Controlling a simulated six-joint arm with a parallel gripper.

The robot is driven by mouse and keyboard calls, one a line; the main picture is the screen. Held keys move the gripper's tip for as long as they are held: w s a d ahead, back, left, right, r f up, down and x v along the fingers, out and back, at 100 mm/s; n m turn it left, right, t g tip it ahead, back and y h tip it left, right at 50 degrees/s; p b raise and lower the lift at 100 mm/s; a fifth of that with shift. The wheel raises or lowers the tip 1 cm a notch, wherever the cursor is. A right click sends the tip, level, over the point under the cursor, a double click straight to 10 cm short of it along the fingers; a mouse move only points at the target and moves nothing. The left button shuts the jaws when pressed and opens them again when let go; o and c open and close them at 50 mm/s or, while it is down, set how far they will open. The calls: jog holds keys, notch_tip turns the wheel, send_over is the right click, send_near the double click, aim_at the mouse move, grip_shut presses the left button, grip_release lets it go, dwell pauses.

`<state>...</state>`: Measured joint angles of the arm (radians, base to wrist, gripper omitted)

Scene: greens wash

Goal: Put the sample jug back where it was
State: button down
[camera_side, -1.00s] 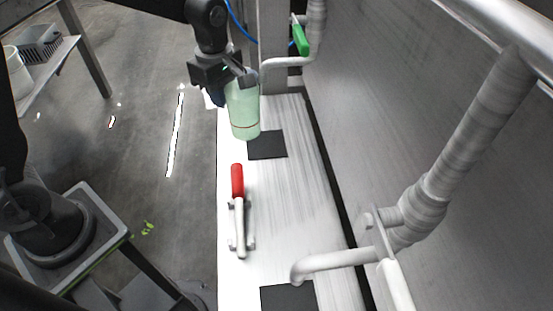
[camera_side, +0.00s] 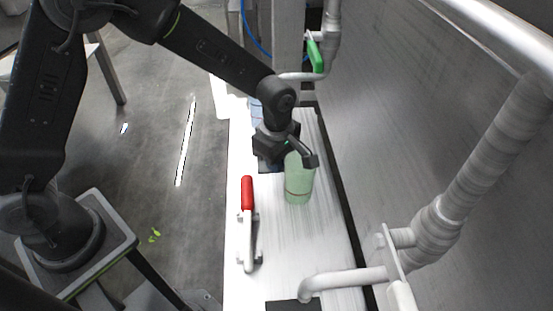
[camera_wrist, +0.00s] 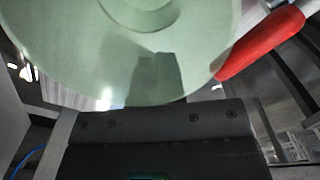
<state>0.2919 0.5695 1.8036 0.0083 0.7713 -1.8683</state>
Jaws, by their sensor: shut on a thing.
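The sample jug (camera_side: 299,187), pale green and translucent with a thin brown line around it, is upright over the white bench beside the wall. My gripper (camera_side: 298,157) is shut on its upper part. I cannot tell whether its base touches the bench. In the wrist view the jug (camera_wrist: 110,55) fills the top of the picture, close to my gripper. A black square pad (camera_side: 288,304) lies at the bench's near end. The other black pad, farther back, is mostly or wholly hidden behind my gripper and the jug.
A clamp with a red handle (camera_side: 247,192) stands left of the jug; the handle also shows in the wrist view (camera_wrist: 262,48). A pale pipe (camera_side: 340,282) reaches over the bench's near end. A green valve handle (camera_side: 315,54) is behind. Bench between jug and pipe is clear.

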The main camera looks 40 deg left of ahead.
jog(key=shift+f, duration=0.15)
jog(key=c, duration=1.2)
grip_release()
notch_tip(320, 180, up, 12)
jog(key=shift+r, duration=0.25)
jog(key=s+a+r+m+t, duration=0.3)
jog(key=s+a+r+m, duration=0.4)
jog(key=s+r+m, duration=0.15)
jog(key=s+a+m+t, duration=0.2)
jog(key=s+a+m, duration=0.3)
jog(key=s+m, duration=0.4)
jog(key=shift+s+a+f+t, duration=0.2)
jog(key=shift+s+f+t, duration=0.15)
jog(key=shift+s, duration=1.05)
